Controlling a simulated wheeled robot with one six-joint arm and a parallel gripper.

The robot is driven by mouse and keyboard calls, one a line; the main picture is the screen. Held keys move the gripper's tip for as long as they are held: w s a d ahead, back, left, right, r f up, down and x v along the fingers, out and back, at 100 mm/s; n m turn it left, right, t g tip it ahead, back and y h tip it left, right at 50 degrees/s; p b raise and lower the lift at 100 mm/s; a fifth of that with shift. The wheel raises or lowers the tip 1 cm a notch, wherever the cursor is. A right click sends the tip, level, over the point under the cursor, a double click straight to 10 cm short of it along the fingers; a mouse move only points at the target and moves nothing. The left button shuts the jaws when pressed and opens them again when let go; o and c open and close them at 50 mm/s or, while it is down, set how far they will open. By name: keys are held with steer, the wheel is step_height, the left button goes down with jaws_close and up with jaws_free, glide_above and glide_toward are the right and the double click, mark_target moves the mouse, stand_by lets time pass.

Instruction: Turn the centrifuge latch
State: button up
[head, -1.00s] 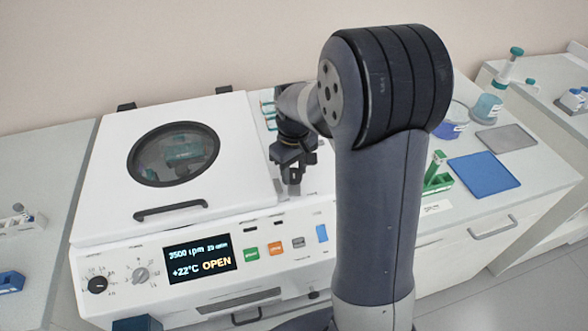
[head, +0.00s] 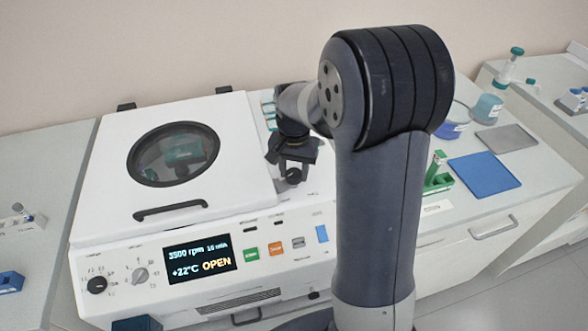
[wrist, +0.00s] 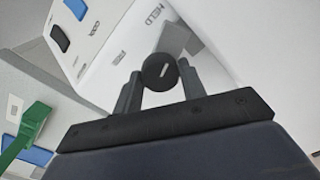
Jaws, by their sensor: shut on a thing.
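The white centrifuge (head: 110,205) stands on the bench with its lid (head: 100,180) down. Its display (head: 202,259) reads OPEN. The latch (wrist: 160,72) shows in the wrist view as a dark round knob with a pale line across its face. My gripper (wrist: 160,84) is shut on this knob, one finger on each side. The words HELD and FREE are printed on the white surface near it. In the head view my gripper (head: 292,174) is at the right side of the lid, and the fingers are hard to make out.
My arm hides part of the bench right of the centrifuge. A green rack (head: 437,183), a blue mat (head: 484,174), a grey mat (head: 507,138) and a teal bottle (head: 488,108) stand or lie on the right. The lid handle (head: 170,211) is at the lid's front.

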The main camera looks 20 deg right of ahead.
mark_target(294, 173)
steer(key=shift+m, duration=2.1)
steer(key=o, duration=1)
step_height(294, 173, up, 11)
steer(key=shift+f, duration=0.1)
